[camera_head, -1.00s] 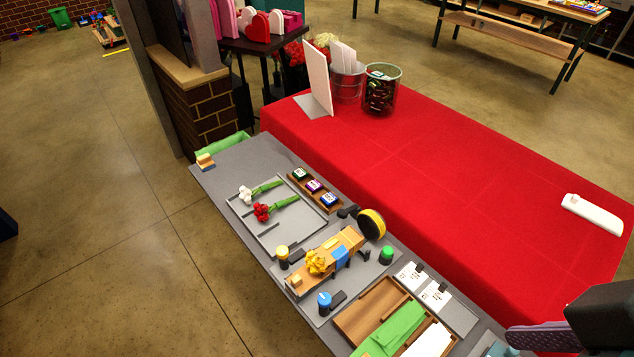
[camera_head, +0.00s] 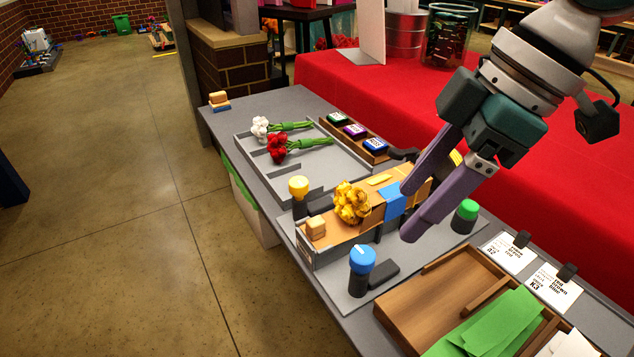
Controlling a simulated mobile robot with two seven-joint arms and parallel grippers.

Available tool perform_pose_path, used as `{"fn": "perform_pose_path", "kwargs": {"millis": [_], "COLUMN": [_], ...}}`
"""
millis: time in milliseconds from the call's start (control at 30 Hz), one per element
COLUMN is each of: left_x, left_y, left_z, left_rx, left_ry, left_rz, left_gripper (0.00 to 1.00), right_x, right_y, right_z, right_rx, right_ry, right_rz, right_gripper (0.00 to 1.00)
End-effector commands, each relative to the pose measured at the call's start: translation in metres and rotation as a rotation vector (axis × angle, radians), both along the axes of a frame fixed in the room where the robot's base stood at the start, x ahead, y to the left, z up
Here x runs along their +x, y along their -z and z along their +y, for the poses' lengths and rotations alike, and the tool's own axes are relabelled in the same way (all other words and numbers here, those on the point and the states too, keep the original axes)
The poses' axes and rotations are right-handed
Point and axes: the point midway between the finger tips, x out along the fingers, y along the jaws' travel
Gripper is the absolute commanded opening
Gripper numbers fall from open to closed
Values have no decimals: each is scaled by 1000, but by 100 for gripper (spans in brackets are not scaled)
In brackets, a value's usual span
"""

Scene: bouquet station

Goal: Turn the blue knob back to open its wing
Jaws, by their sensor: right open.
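The blue knob (camera_head: 362,260) stands upright on a dark post at the front of the grey station plate (camera_head: 337,298), with a white mark on its top. A dark wing (camera_head: 384,274) lies beside its post on the right. My right gripper (camera_head: 406,215) has its two purple fingers apart, with nothing seen between them. It is above and to the right of the blue knob, over the blue band (camera_head: 396,200) of the wooden cradle (camera_head: 322,240), and hides part of it. Yellow flowers (camera_head: 352,202) lie in the cradle. My left gripper is out of view.
A yellow knob (camera_head: 298,187) stands left of the cradle, a green knob (camera_head: 467,211) right of it. A wooden tray (camera_head: 410,309) with green sheets (camera_head: 490,322) is at the front right. A grey tray (camera_head: 325,167) holds white and red flowers.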

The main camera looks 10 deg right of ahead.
Motion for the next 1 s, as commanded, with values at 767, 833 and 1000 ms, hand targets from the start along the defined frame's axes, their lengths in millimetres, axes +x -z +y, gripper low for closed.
{"fn": "perform_pose_path", "kwargs": {"millis": [767,833,1000], "left_x": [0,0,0], "left_y": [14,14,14], "left_z": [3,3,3], "left_rx": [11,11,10], "left_ry": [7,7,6], "left_rz": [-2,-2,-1], "left_gripper": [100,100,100], "right_x": [15,15,15], "right_y": [91,91,91], "right_z": [34,34,34], "right_rx": [-1,-2,0], "right_ry": [-2,-1,-1], "right_rz": [0,-1,0], "right_gripper": [69,69,67]}}
